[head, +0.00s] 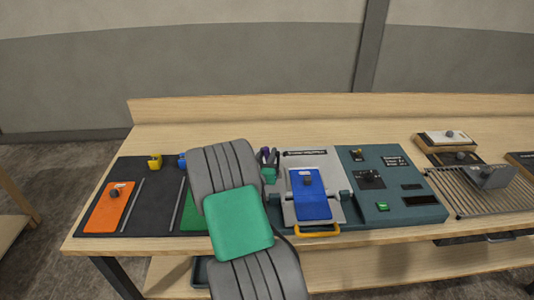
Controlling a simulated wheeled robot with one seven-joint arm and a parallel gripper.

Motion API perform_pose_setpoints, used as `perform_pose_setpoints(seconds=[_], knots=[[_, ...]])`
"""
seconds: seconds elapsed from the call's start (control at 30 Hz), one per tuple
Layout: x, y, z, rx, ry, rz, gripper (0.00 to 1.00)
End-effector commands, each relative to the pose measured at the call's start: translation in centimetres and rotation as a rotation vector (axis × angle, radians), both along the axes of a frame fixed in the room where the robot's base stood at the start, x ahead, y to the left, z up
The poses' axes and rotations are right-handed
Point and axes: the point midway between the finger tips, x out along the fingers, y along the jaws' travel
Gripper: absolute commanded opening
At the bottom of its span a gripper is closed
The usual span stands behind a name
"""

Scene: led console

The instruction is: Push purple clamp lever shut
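A small purple part, apparently the clamp lever (265,150), shows at the left edge of the console, beside the blue plate. Most of it is hidden, and I cannot tell its angle or whether it is shut. My gripper (269,157) shows as small dark fingers above a green block, right at the purple part. Touching or just in front of it, I cannot tell. My grey arm with its green cap covers the area to the left. The fingers are too small to judge their gap.
The blue plate (311,196) lies on a grey fixture with a yellow handle (317,231) at its front. The teal console (399,208) has a dark knob and a green button (382,207). An orange plate (107,208) lies on the dark mat at left. A wire rack (465,196) stands at right.

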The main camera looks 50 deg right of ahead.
Motion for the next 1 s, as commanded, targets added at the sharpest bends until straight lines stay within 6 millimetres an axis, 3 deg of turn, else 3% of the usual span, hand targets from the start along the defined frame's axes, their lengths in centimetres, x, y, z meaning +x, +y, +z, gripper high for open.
perform_pose_setpoints(seconds=[0.37, 1.0], knots=[[-0.01, 0.04, 0.00, 0.000, 0.000, 0.000, 0.00], [-0.02, 0.05, 0.00, 0.001, 0.000, 0.000, 0.00]])
